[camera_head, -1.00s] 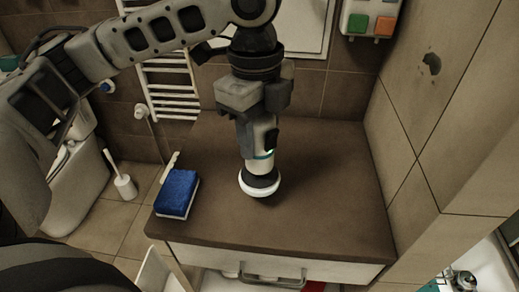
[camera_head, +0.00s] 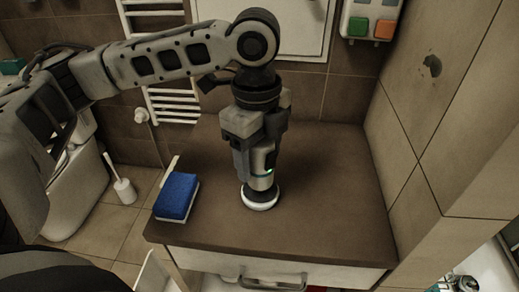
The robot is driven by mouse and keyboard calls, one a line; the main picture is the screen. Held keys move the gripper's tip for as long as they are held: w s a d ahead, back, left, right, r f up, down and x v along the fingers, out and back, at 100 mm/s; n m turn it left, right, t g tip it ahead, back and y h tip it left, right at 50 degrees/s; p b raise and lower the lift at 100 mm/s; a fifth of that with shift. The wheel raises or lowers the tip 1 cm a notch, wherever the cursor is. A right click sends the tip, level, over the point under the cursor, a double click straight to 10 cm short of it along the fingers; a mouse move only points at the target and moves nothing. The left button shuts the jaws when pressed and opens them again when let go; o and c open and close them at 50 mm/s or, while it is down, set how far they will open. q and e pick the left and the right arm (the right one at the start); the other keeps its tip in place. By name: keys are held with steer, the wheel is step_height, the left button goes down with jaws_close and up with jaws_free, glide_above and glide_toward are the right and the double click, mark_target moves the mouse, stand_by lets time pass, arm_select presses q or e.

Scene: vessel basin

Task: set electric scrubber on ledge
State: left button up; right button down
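The electric scrubber (camera_head: 262,180) is upright, with a grey body, a small green light and a round white head at the bottom. My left gripper (camera_head: 255,145) is shut on its upper body from above. The scrubber's head is at or just above the brown ledge top (camera_head: 330,210); I cannot tell whether it touches. The gripper's fingers partly hide the scrubber's upper part. My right gripper is not in view.
A blue sponge (camera_head: 177,196) lies at the ledge's left front, with a light-handled item (camera_head: 171,168) behind it. A tiled wall (camera_head: 440,130) bounds the right side. The ledge right of the scrubber is clear. A drawer (camera_head: 280,265) sits below the front edge.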

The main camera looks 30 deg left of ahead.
arm_select(q)
steer(key=shift+r, duration=0.1)
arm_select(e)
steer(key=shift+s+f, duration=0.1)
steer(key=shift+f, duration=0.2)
arm_select(q)
steer(key=r, duration=0.5)
steer(key=r+p, duration=0.1)
steer(key=r, duration=0.5)
steer(key=shift+w+a+r+p, duration=0.1)
steer(key=shift+a+r+p, duration=0.1)
steer(key=shift+r+p, duration=0.1)
steer(key=shift+r, duration=0.3)
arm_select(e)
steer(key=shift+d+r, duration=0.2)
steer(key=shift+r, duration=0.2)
